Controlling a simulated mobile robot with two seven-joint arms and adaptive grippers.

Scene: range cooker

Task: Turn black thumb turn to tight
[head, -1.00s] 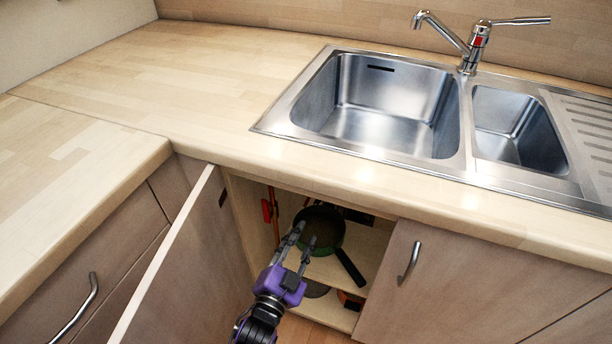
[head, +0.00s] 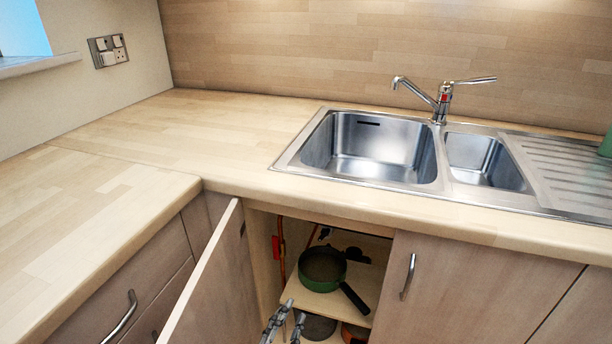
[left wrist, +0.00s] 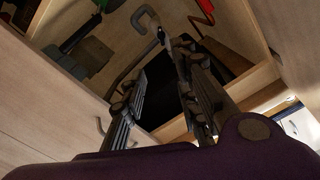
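My left gripper (head: 285,318) is at the bottom edge of the head view, in front of the open cabinet under the sink. Its two fingers are apart with nothing visible between them. In the left wrist view the fingers (left wrist: 160,62) are also spread. A small dark piece (left wrist: 161,35) on or beside a pale bent pipe (left wrist: 147,14) shows just beyond the fingertips; I cannot tell whether it is the black thumb turn. I cannot pick out the thumb turn in the head view. My right gripper is not in view.
The open cabinet door (head: 212,285) stands left of the gripper. A green pan (head: 323,268) with a black handle sits on the cabinet shelf. A red part (head: 277,248) is at the inner left side. The closed door (head: 440,285) bounds the right.

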